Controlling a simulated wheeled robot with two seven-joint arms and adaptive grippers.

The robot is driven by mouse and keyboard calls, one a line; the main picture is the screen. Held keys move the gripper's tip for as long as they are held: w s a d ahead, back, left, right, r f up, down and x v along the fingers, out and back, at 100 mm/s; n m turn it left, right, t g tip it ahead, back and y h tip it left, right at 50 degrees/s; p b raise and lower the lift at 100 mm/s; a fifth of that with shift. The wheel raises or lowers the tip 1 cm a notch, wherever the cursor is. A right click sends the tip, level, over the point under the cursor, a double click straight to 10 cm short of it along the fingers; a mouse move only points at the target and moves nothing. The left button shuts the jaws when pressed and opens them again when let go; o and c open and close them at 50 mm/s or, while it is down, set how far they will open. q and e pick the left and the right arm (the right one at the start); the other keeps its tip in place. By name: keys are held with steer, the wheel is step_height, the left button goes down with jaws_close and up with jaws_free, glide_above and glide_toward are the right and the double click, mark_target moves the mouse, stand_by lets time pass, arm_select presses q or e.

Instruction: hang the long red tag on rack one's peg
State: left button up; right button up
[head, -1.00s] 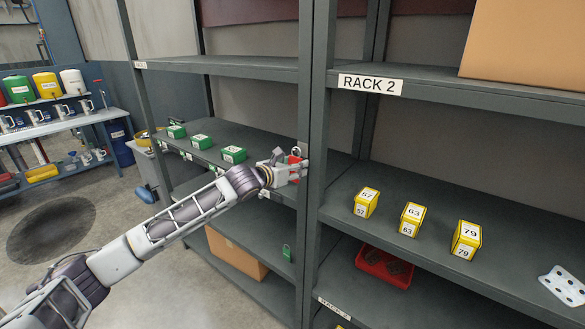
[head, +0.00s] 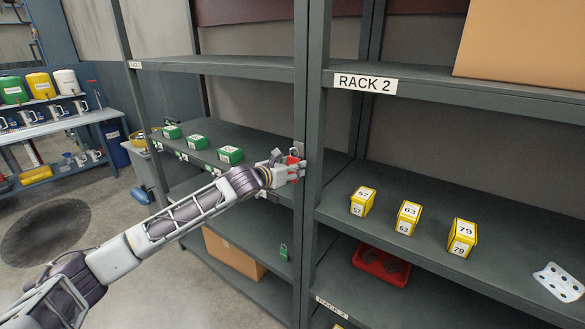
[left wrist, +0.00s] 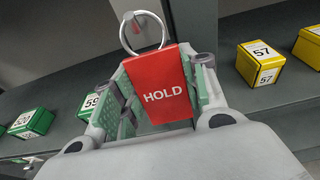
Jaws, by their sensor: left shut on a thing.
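The long red tag (left wrist: 165,85) reads HOLD in the left wrist view and has a metal ring (left wrist: 163,40) at its top. My left gripper (left wrist: 152,97) is shut on the tag, and the ring stands free above the fingers. A small peg (left wrist: 137,20) shows at the ring's upper left, on the rack post. I cannot tell whether the ring is around the peg or just in front of it. In the head view my left gripper (head: 291,170) holds the tag (head: 294,161) close against the post between the racks. My right gripper is out of view.
Green boxes (head: 230,154) stand on the left rack's shelf. Yellow numbered boxes (head: 409,217) stand on rack 2's shelf, right of the post (head: 311,120). A green tag (head: 284,252) hangs lower down. A red tray (head: 381,266) and cardboard box (head: 233,252) sit below.

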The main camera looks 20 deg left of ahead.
arm_select(q)
steer(key=o, duration=1)
steer(key=shift+s+a, duration=0.1)
steer(key=shift+s, duration=0.05)
steer(key=shift+v, duration=5.8)
steer(key=shift+n, duration=0.4)
